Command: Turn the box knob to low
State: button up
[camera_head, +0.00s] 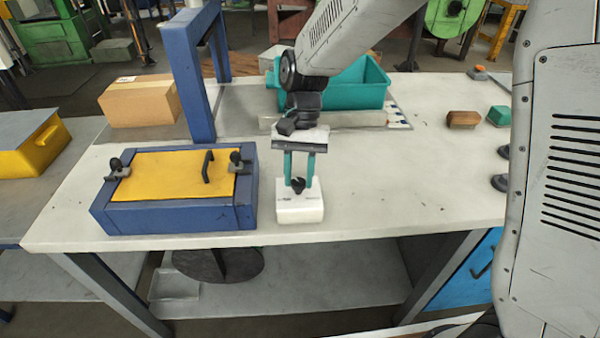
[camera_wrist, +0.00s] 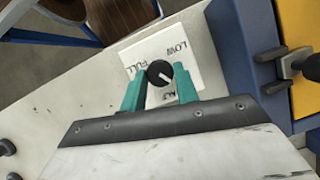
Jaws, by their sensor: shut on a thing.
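A small white box (camera_head: 300,211) stands near the front edge of the table, right of the blue furnace box. On its top is a black round knob (camera_head: 298,185), also in the wrist view (camera_wrist: 157,69). My gripper (camera_head: 299,178) reaches straight down over the box, its teal fingers on either side of the knob, shut on it. In the wrist view, the box top (camera_wrist: 196,50) carries the words LOW and FULL, and a third label ending in "LF" is partly hidden by a finger. The knob's white pointer line slants down and right, away from LOW and FULL.
The blue box (camera_head: 176,216) with a yellow lid (camera_head: 160,177), handle and black clamps stands close on the left. A blue post frame (camera_head: 190,80), cardboard box (camera_head: 139,103) and teal bin (camera_head: 360,85) stand behind.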

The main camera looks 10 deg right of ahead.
jog(key=n+h, duration=0.1)
jog(key=n, duration=0.3)
jog(key=n+h, duration=0.1)
jog(key=n, duration=0.1)
jog(key=shift+a+n+h, duration=0.3)
jog(key=n+h, duration=0.1)
jog(key=n, duration=0.2)
jog(key=n+t+h, duration=0.1)
jog(key=n, duration=0.2)
jog(key=shift+s+a+n+t, duration=0.1)
jog(key=shift+a+n+t, duration=0.05)
jog(key=shift+n+t, duration=0.15)
jog(key=o, duration=1)
jog(key=shift+c, duration=0.2)
jog(key=shift+r, duration=0.1)
jog(key=v, duration=0.7)
jog(key=shift+a+r, duration=0.2)
jog(key=shift+r, duration=0.1)
